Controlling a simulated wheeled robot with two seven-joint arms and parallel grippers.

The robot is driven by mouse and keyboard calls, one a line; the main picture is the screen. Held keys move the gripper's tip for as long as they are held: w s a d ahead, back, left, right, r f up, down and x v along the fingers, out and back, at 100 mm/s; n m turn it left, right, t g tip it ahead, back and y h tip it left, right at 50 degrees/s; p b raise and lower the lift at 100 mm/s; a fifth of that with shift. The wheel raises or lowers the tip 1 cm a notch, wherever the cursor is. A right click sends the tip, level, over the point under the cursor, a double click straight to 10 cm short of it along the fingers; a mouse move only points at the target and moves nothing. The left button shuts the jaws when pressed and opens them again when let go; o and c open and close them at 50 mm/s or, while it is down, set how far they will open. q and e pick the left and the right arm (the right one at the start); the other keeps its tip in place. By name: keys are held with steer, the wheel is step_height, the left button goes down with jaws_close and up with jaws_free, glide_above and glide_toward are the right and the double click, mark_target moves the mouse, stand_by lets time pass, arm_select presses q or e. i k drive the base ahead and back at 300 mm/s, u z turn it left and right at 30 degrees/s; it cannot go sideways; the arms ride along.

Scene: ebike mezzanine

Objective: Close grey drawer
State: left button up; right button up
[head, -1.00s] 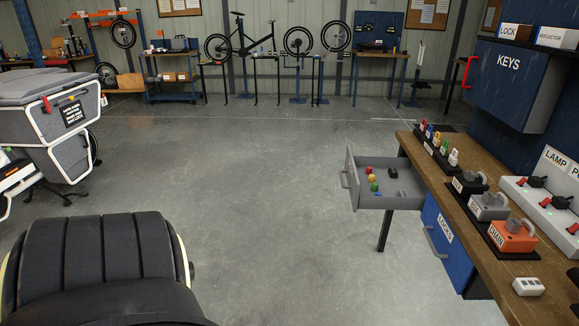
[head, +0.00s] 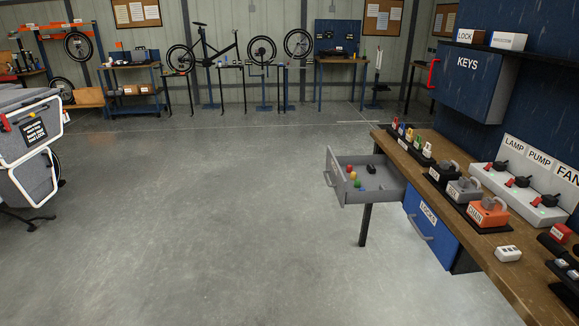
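The grey drawer (head: 368,198) stands pulled out from the left side of the wooden workbench (head: 455,222). Its handle (head: 329,179) is on its left-facing front. Inside lie small red, yellow and green pieces (head: 354,176) and a small black item (head: 371,169). Neither of my grippers shows in the head view, and nothing touches the drawer.
A blue LOCKS drawer (head: 430,228) with a grey handle sits below the bench top. Padlocks (head: 487,212) and a switch panel (head: 519,190) stand on the bench. A blue KEYS cabinet (head: 467,84) hangs above. A grey cargo box (head: 30,145) is at left. The floor between is clear.

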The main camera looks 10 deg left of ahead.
mark_target(387, 172)
steer(key=u, duration=0.2)
steer(key=i, duration=1)
steer(key=u, duration=0.05)
steer(key=k, duration=0.3)
steer(key=z, duration=0.95)
steer(key=i, duration=1.4)
steer(key=u, duration=0.25)
